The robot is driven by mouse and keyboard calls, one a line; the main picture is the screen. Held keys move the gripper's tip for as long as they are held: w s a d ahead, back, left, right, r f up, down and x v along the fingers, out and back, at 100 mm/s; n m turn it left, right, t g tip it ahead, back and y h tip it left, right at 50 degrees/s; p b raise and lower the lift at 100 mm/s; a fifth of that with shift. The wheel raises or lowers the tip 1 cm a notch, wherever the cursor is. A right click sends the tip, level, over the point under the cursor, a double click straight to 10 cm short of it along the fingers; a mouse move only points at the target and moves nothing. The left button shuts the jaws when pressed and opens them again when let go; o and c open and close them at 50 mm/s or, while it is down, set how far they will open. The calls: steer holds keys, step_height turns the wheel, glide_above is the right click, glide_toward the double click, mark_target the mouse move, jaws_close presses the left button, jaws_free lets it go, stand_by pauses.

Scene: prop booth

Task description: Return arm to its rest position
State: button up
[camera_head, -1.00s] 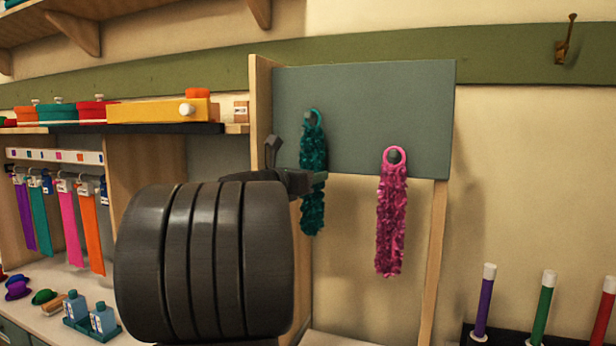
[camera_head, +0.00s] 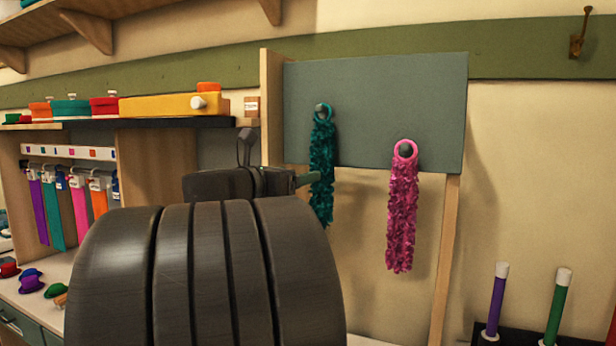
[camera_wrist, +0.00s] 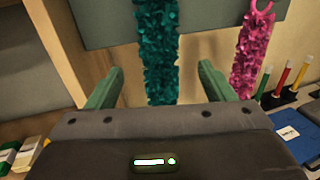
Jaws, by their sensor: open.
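My gripper (camera_wrist: 160,88) is open and empty in the wrist view, with its two green fingers spread apart. A teal feather boa (camera_wrist: 157,55) hangs beyond the gap between the fingers. In the head view my gripper (camera_head: 308,179) shows only in part, behind my dark arm, with a green finger just left of the teal boa (camera_head: 321,165). That boa hangs by its loop from a peg on the grey-green board (camera_head: 370,100). I cannot tell whether the finger touches it.
A pink boa (camera_head: 402,215) hangs from another peg to the right. Shelves with coloured boxes (camera_head: 165,105) and hanging ribbons (camera_head: 75,210) stand on the left. Coloured sticks (camera_head: 496,305) stand upright at the lower right.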

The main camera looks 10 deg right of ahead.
mark_target(319, 168)
steer(key=v, duration=0.4)
steer(key=shift+s+a, duration=0.15)
steer(key=p+x, duration=0.2)
steer(key=x, duration=1.2)
steer(key=shift+s+a+r, duration=0.25)
steer(key=shift+s, duration=0.05)
steer(key=shift+w+f, duration=0.1)
